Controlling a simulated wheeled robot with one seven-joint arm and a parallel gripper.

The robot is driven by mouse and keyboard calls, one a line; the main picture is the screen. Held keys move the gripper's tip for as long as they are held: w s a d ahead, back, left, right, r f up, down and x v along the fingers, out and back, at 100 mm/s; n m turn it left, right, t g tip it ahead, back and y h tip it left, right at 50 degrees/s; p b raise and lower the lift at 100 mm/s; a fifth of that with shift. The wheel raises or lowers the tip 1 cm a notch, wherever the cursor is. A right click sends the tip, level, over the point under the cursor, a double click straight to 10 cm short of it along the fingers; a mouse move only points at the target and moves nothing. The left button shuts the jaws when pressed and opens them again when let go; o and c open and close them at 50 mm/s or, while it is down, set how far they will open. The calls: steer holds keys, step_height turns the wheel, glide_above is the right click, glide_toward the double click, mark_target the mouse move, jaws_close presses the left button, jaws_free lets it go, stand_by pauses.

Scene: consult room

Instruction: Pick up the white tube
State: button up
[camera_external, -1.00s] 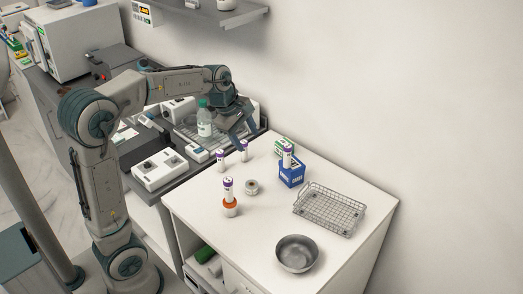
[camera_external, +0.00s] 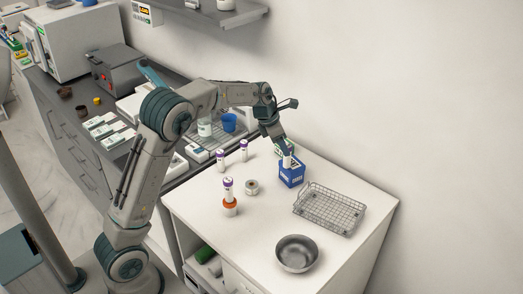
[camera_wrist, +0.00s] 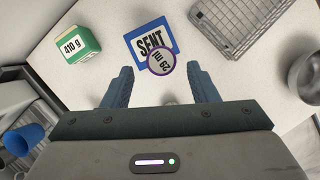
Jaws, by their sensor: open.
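A white tube stands in the blue box (camera_external: 291,177) at the back of the white table, partly hidden by my gripper. Contact cannot be told.
A green and white box (camera_wrist: 75,47) stands close beside the blue box. A wire basket (camera_external: 328,210) and a metal bowl (camera_external: 297,254) are to the right and front. The table's front left is clear.

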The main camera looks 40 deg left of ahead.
mark_target(289, 157)
steer(key=shift+d+p+x, duration=0.2)
steer(key=shift+p+x, duration=0.5)
steer(key=shift+x, duration=2.7)
steer(key=c, duration=1.1)
steer(key=shift+r, duration=0.2)
